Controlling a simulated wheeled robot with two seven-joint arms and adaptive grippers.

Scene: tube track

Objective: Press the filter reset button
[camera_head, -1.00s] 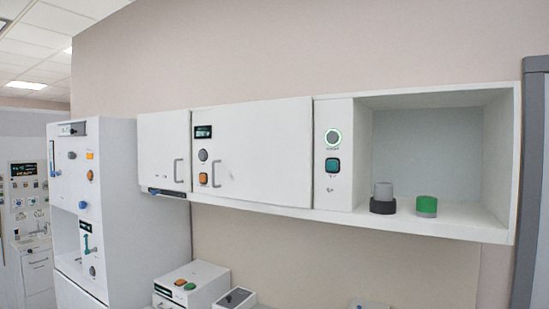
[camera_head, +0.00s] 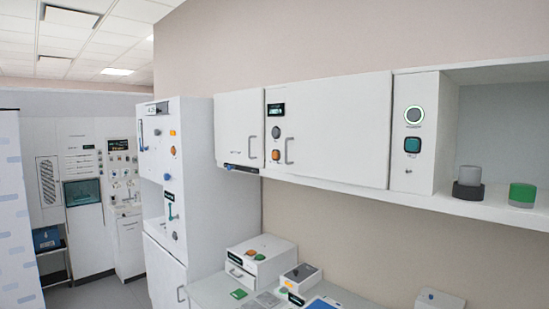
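Several buttons are in view, but their labels are too small to read, so I cannot tell which is the filter reset button. The wall cabinet has a grey round knob or button (camera_head: 276,132) and an orange button (camera_head: 276,154) below a small display. A white box on the counter has an orange button (camera_head: 250,252) and a green button (camera_head: 259,257). The tall white unit (camera_head: 200,180) carries small coloured controls. Neither of my grippers is in view.
Small devices (camera_head: 300,275) stand on the counter below. A partition (camera_head: 15,210) is at far left. Open floor (camera_head: 100,293) shows between it and the tall unit.

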